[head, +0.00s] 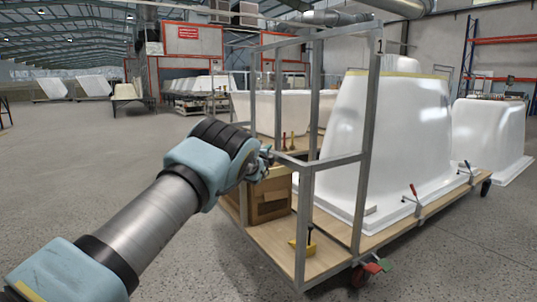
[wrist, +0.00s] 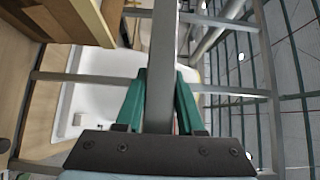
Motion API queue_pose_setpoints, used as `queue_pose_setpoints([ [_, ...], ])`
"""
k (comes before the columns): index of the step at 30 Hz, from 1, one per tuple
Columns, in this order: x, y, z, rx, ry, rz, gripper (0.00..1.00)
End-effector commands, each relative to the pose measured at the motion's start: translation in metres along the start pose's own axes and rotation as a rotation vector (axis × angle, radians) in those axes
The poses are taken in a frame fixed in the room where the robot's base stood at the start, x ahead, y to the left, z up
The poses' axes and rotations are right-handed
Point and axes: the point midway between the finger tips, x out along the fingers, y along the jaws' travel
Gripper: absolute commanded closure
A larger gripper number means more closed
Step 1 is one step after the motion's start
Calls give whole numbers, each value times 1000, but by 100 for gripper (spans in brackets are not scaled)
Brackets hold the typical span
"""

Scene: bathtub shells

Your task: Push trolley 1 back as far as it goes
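Trolley 1 (head: 368,130) stands at the centre right in the head view. It has a grey tube frame with a "1" on one post, a wooden deck and castors. A large white tub shell (head: 400,135) stands upright on the deck. My gripper (head: 266,158) is at the near end of the frame, at about the height of its middle rail. In the wrist view its green fingers (wrist: 160,85) lie on either side of a grey frame bar (wrist: 162,40) and appear closed against it. The exact contact at the fingertips is small in the head view.
A wooden box (head: 270,198) and a yellow clamp (head: 302,246) sit on the near deck. A castor with red and green pedals (head: 372,266) is at the near corner. Another white shell (head: 490,135) stands at the right. Grey floor (head: 90,150) is clear at left.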

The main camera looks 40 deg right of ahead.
Motion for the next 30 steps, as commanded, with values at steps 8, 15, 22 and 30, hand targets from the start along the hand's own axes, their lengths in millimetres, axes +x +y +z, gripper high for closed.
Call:
queue_pose_setpoints([
  [8,0,2,-6,-1,7,2,33],
  [15,0,1,-4,-1,4,1,32],
  [22,-12,0,-3,0,3,2,32],
  [30,-51,-1,-4,-1,4,3,32],
])
